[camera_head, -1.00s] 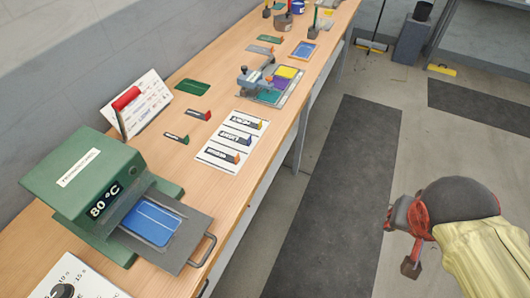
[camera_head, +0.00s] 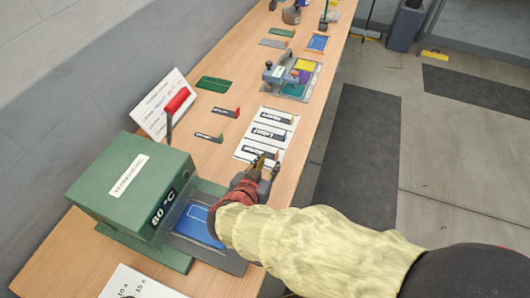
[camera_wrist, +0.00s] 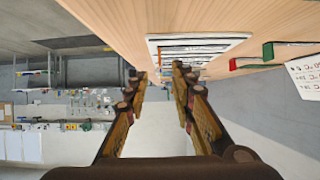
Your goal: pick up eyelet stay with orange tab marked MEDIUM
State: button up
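A white sheet (camera_head: 244,147) with several ruled rows lies on the bench. Dark lettered strips lie on it; the lettering is too small to read surely. The nearest strip (camera_head: 254,152) is partly hidden by my gripper (camera_head: 268,166); its orange tab showed earlier. The middle strip (camera_head: 267,134) has a blue tab and the far one (camera_head: 276,116) a yellowish tab. My gripper is low over the sheet's near edge, fingers apart.
A red-tabbed strip (camera_head: 226,112) and a green-tabbed strip (camera_head: 208,137) lie left of the sheet. A green heat press (camera_head: 130,180) stands close left of my arm. A clamp fixture (camera_head: 285,75) stands beyond the sheet. A sign (camera_head: 160,105) leans behind.

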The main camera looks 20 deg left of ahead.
aim_at(260, 150)
jog(key=b+x, duration=0.1)
jog(key=x, duration=0.6)
jog(key=shift+w, duration=0.35)
grip_shut()
